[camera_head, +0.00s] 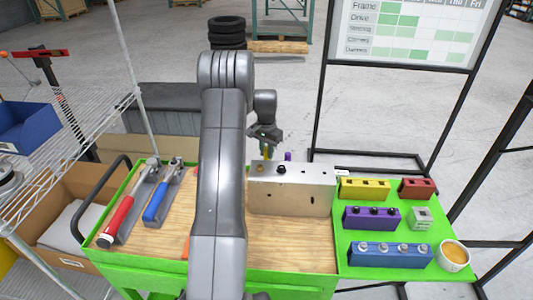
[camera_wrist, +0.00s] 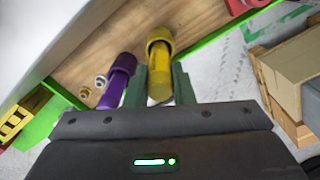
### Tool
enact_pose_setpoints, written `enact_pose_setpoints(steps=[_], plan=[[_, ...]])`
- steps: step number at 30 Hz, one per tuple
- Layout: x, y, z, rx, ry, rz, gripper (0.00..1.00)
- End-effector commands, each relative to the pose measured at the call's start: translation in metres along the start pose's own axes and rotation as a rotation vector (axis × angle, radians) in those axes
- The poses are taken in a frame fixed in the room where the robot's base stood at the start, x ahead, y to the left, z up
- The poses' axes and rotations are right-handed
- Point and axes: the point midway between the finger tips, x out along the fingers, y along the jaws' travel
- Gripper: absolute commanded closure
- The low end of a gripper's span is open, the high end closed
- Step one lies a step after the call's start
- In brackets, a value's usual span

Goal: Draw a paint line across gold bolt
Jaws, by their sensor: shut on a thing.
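The metal block (camera_head: 290,192) stands on the wooden top of the green cart. A gold bolt (camera_head: 257,169) sits on its top face at the left, with a black bolt (camera_head: 281,170) to its right. My gripper (camera_head: 265,143) is just behind the block, pointing down. In the wrist view its green fingers (camera_wrist: 160,88) are shut on a yellow marker (camera_wrist: 159,60). A purple marker (camera_wrist: 118,78) stands beside it, apart from the fingers; its top also shows behind the block in the head view (camera_head: 288,156). The marker's tip is not clear in either view.
Yellow (camera_head: 364,188), purple (camera_head: 372,217), red (camera_head: 417,188) and blue (camera_head: 390,255) holders stand on the green right shelf near a cup (camera_head: 453,256). Red-handled (camera_head: 120,220) and blue-handled (camera_head: 157,207) tools lie at the left. My arm hides the cart's middle.

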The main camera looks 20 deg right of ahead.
Motion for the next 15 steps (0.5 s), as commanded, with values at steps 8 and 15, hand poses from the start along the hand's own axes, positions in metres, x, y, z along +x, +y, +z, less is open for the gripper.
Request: enact_pose_setpoints(steps=[8, 15], plan=[[-0.026, 0.0, 0.0, 0.0, 0.001, 0.0, 1.0], [-0.045, 0.0, 0.0, 0.0, 0.0, 0.0, 1.0]])
